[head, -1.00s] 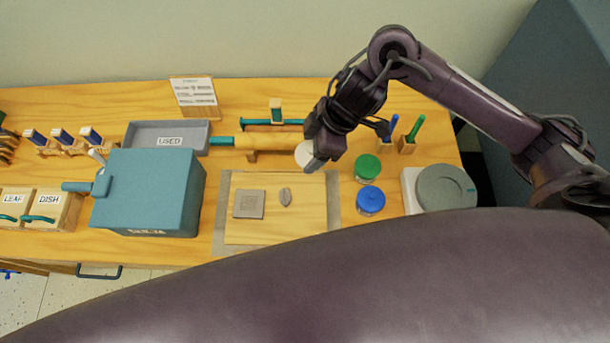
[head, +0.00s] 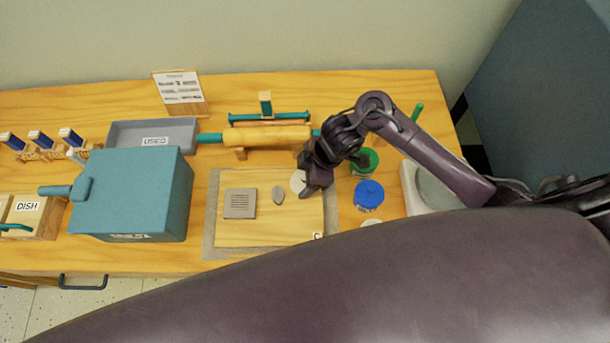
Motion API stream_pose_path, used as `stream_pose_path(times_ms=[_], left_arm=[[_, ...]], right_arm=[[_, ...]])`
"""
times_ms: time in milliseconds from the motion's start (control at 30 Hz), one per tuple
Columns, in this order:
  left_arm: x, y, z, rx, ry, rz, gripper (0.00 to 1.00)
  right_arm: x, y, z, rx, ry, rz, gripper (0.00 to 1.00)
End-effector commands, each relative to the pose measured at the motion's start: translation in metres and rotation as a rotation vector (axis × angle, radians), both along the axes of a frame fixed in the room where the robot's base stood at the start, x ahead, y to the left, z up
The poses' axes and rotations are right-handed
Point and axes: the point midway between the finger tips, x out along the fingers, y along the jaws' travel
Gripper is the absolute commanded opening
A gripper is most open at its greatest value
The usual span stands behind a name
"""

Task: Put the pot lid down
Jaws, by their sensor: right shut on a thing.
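My right gripper (head: 309,189) is shut on a pale round disc (head: 298,181), which looks like the pot lid. It holds the lid over the upper right part of the wooden board (head: 255,234). I cannot tell whether the lid touches the board. The gripper's dark body hides part of the lid's right side. Right of the gripper stand a green-topped pot (head: 371,160), partly hidden by the arm, and a blue-topped pot (head: 369,194). A pale rounded thing (head: 372,222) shows just below the blue one, mostly hidden. My left gripper is out of view.
A square grey slab (head: 240,203) and a small leaf-shaped piece (head: 278,194) lie on the board, left of the lid. A rolling pin (head: 268,136) lies behind it. A teal box (head: 132,195) and a grey USED tray (head: 186,133) stand left. The board's lower middle is clear.

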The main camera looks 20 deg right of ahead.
Motion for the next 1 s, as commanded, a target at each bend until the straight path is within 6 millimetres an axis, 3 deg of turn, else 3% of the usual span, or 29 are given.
stream_pose_path(times_ms=[333, 367, 500, 800, 1000], left_arm=[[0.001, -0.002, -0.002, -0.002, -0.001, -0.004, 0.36], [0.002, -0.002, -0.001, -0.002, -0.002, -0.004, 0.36], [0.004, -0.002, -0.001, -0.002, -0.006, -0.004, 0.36], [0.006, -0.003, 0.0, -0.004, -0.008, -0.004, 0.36], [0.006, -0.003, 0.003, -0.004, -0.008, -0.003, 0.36]], right_arm=[[0.0, 0.0, -0.004, 0.0, 0.001, 0.0, 0.44], [0.0, 0.0, -0.003, 0.0, 0.001, 0.0, 0.68], [0.0, 0.0, -0.003, 0.0, 0.001, 0.0, 0.86], [0.0, 0.0, -0.001, 0.001, 0.0, 0.0, 0.87], [-0.001, -0.008, 0.02, 0.0, -0.005, 0.001, 0.87]])
